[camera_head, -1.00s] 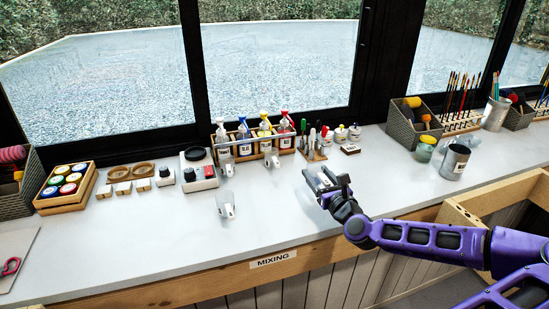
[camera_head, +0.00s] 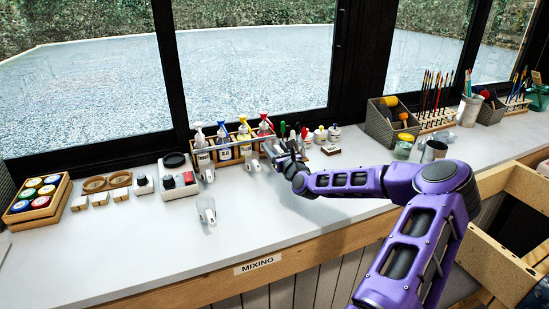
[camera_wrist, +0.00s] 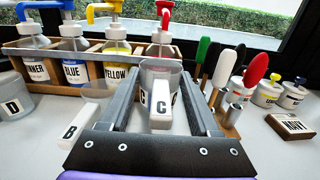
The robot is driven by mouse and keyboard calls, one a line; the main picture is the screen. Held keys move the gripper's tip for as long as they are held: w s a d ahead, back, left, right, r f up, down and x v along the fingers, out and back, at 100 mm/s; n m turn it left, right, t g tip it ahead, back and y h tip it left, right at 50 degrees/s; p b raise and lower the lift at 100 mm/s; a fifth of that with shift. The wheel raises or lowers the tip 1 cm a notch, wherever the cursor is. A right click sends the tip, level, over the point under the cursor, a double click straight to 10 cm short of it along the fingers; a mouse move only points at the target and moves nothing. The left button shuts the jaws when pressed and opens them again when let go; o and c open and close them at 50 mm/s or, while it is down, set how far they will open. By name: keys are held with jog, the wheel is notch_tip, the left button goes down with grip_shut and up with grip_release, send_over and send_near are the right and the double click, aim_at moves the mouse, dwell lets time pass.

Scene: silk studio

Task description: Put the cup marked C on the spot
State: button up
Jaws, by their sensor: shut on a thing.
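The cup marked C (camera_wrist: 161,82) is a small clear cup with a white label and handle. It stands between the fingers of my gripper (camera_wrist: 160,108) in the wrist view, and the gripper is shut on it. In the head view my gripper (camera_head: 277,150) is over the worktop, in front of the bottle rack's right end; the held cup is hard to make out there. A cup marked B (camera_wrist: 72,124) is at its lower left in the wrist view. I cannot make out the spot in any view.
A wooden rack (camera_wrist: 125,50) of pump bottles stands close behind the held cup. Another clear cup (camera_head: 205,210) stands forward on the worktop.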

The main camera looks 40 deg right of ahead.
jog(key=shift+f, duration=1.7)
jog(key=shift+f+b, duration=0.1)
jog(key=shift+b, duration=0.25)
jog(key=shift+f, duration=0.2)
jog(key=o, duration=1.1)
jog(key=shift+r, duration=0.1)
jog(key=shift+r, duration=0.1)
jog(key=shift+r, duration=0.25)
jog(key=p+v, duration=0.1)
jog(key=v, duration=1.1)
jog(key=shift+f, duration=0.2)
